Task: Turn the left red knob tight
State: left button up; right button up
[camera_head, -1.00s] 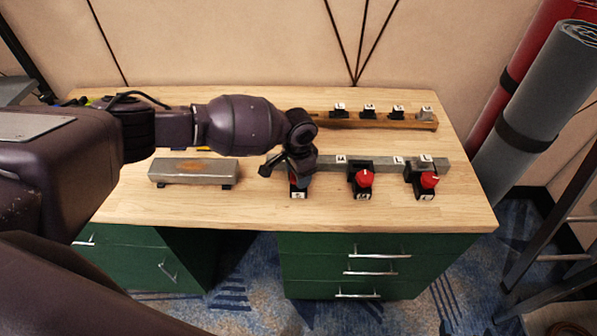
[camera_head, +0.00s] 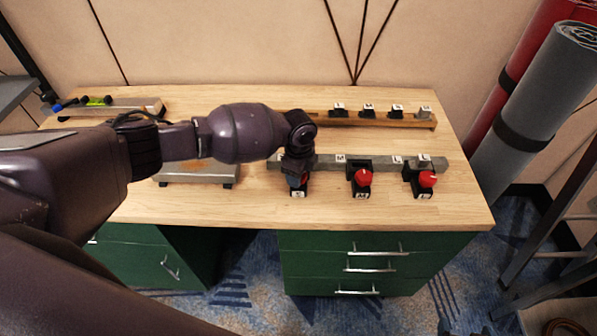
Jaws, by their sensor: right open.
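Three knob units stand on a grey rail at the front of the wooden table. The middle red knob (camera_head: 363,177) and the right red knob (camera_head: 427,179) show clearly, each on a black base. The left red knob is mostly hidden under my right gripper (camera_head: 297,175); its white label (camera_head: 298,194) shows just below. My right gripper is open and points down over the left knob. Whether its fingers touch the knob or stand around it I cannot tell. My left gripper is not in view.
A wooden rail (camera_head: 378,122) with several small labelled black pieces lies behind the knobs. A grey metal block (camera_head: 197,178) is partly covered by my arm. A tray (camera_head: 137,105) with coloured items lies at the back left. The table front (camera_head: 390,211) is clear.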

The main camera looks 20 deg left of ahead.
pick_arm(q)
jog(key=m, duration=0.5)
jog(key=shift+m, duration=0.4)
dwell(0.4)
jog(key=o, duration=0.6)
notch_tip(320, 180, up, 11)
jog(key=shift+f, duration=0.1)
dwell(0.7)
